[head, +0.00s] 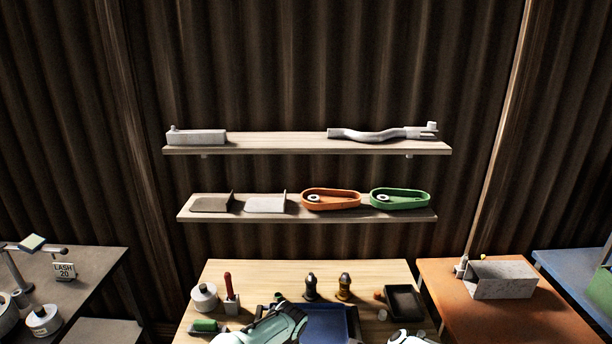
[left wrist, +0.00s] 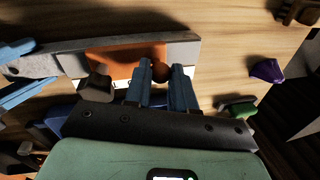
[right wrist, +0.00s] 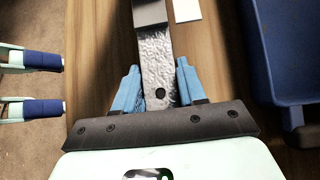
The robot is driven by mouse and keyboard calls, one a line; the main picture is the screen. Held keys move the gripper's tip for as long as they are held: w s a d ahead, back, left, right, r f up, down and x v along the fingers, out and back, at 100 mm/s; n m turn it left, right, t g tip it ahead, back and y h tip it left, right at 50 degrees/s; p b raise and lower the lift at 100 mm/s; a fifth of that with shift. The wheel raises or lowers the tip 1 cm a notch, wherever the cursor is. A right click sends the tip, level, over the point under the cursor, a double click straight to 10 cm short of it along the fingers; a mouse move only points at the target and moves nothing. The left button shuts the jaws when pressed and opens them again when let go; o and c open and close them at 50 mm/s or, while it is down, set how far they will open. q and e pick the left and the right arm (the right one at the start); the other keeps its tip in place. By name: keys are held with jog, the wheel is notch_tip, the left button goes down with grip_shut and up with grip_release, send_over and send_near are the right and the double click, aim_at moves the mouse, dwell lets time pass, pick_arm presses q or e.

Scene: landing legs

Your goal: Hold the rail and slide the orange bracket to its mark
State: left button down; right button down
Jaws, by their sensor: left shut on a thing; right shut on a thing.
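The orange bracket (left wrist: 125,62) sits on the grey rail (left wrist: 183,52) in the left wrist view. My left gripper (left wrist: 162,69) is shut on a small round brown knob at the bracket's edge. In the right wrist view the rail (right wrist: 158,60) runs upward, with a dark hole near its close end. My right gripper (right wrist: 158,76) has its blue fingers on both sides of that end and is shut on the rail. A white strip (right wrist: 186,9) lies on the table beside the rail. The head view shows my arms low down, but not the rail or bracket.
A blue tray (right wrist: 288,60) stands right of the rail in the right wrist view. Bottles and a dark tray (head: 405,302) stand on the wooden table. Two wall shelves (head: 300,146) hold parts. An orange table (head: 510,315) stands at right.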

pick_arm(q)
jog(key=shift+d, duration=2.05)
jog(key=c, duration=1.2)
grip_release()
jog(key=shift+r, duration=0.1)
jog(key=shift+d+r, duration=0.2)
jog(key=shift+r, duration=0.9)
jog(key=shift+d+r, duration=0.15)
jog(key=shift+r, duration=1)
jog(key=shift+d+r, duration=0.2)
jog(key=shift+r, duration=0.9)
pick_arm(e)
jog(key=c, duration=0.6)
grip_release()
jog(key=shift+o, duration=0.2)
